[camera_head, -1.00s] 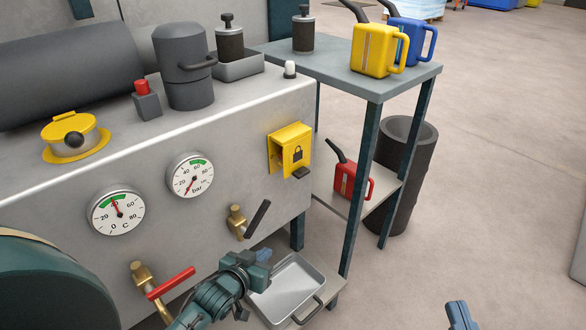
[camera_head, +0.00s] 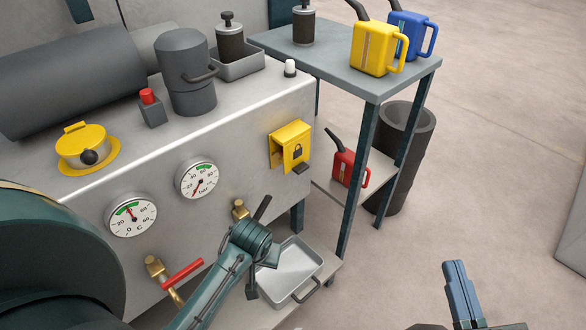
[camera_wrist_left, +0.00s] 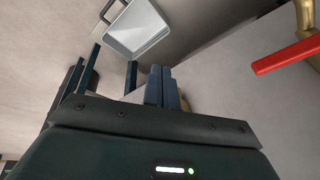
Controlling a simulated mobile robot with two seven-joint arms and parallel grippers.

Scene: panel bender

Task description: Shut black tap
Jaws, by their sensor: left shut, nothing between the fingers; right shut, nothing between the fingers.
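The black tap's lever (camera_head: 262,208) slants up and to the right from its brass body (camera_head: 239,209) on the front of the grey machine. My left arm crosses just below it, and the wrist covers the tap's lower part. The left gripper's fingers are mostly hidden behind the wrist in the head view. In the left wrist view the left gripper (camera_wrist_left: 162,75) is shut and empty; I cannot tell whether it touches the tap. My right gripper (camera_head: 457,275) is shut and empty, over the floor at the lower right, far from the tap.
A red-handled tap (camera_head: 183,273) is to the left, close to my left arm. A metal tray (camera_head: 290,270) lies below and right of the black tap. A shelf table (camera_head: 335,68) with cans stands to the right. Floor at the right is clear.

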